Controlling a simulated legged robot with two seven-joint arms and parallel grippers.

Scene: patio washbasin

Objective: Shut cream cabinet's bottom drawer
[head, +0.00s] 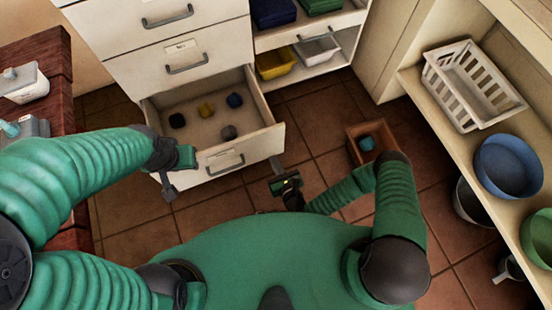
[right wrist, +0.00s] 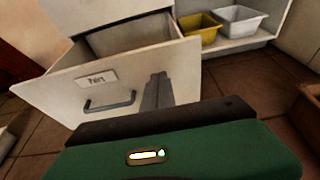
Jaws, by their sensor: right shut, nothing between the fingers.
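The cream cabinet (head: 95,25) stands at the top left in the head view. Its bottom drawer (head: 262,143) is pulled out, with several small dark and yellow items inside. The drawer front, with a label and grey handle, also shows in the right wrist view (right wrist: 65,85). My right gripper (head: 277,162) is shut and empty, just in front of the drawer front's right end; its fingers also show in the right wrist view (right wrist: 157,90). I cannot tell whether they touch the front. My left gripper (head: 170,188) is by the drawer front's left end; its jaw opening is unclear.
An open shelf with a yellow bin (head: 276,64) and a white bin (head: 317,50) adjoins the drawer's right side. A brown box (head: 357,150) with a blue item stands on the tiled floor at right. A shelf with a white basket (head: 470,85) and a blue bowl (head: 508,165) lines the right.

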